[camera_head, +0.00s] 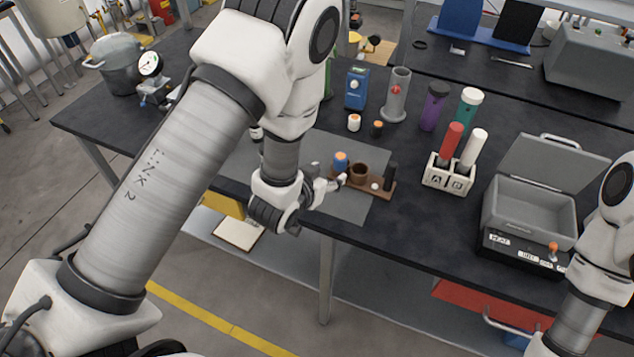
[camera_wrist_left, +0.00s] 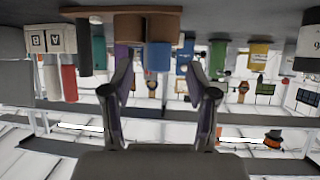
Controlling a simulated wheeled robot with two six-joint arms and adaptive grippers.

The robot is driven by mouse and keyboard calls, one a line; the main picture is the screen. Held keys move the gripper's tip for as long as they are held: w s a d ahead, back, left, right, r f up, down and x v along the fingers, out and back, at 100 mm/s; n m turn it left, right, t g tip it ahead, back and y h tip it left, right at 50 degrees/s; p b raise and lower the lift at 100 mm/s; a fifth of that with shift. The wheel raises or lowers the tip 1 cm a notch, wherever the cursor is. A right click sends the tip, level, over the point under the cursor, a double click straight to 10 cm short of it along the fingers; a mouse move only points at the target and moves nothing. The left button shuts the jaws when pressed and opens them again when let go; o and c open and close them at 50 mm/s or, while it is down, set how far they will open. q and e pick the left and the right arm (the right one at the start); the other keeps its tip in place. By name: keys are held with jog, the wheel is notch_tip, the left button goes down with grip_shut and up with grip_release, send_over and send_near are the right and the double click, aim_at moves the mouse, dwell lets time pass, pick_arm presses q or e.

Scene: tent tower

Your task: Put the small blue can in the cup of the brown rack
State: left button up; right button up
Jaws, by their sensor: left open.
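The small blue can (camera_head: 340,159) has an orange top and stands upright at the left end of the brown rack (camera_head: 378,193). In the left wrist view, which is upside down, the blue can (camera_wrist_left: 158,57) appears seated in a brown cup (camera_wrist_left: 163,27) of the rack. A second brown cup (camera_head: 359,173) beside it looks empty. My left gripper (camera_head: 340,181) is open in front of the can. In the wrist view its fingers (camera_wrist_left: 161,75) are spread, with the can beyond and between the tips, apparently untouched. My right gripper is out of view.
A black cylinder (camera_head: 390,176) stands at the rack's right end. A white block with red and white tubes (camera_head: 448,174) is to the right, then an open grey case (camera_head: 527,205). Small orange-topped and white items stand behind. The grey mat in front is clear.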

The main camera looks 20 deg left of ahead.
pick_arm(q)
jog(key=d+v, duration=0.1)
jog(key=v, duration=0.5)
jog(key=s+a+f+g, duration=0.2)
jog(key=s+f+g, duration=0.2)
jog(key=s+f, duration=0.3)
jog(key=s+a+f+n+g+y, duration=0.1)
jog(key=s+f+g, duration=0.3)
jog(key=s+f, duration=0.4)
jog(key=s+a+f+n+g, duration=0.1)
jog(key=s+a+f+g, duration=0.3)
jog(key=s+f, duration=0.3)
jog(key=s, duration=0.2)
jog(key=shift+s+f+y+b, duration=0.25)
jog(key=shift+y+b, duration=0.05)
jog(key=shift+b, duration=0.05)
jog(key=shift+w+a, duration=0.1)
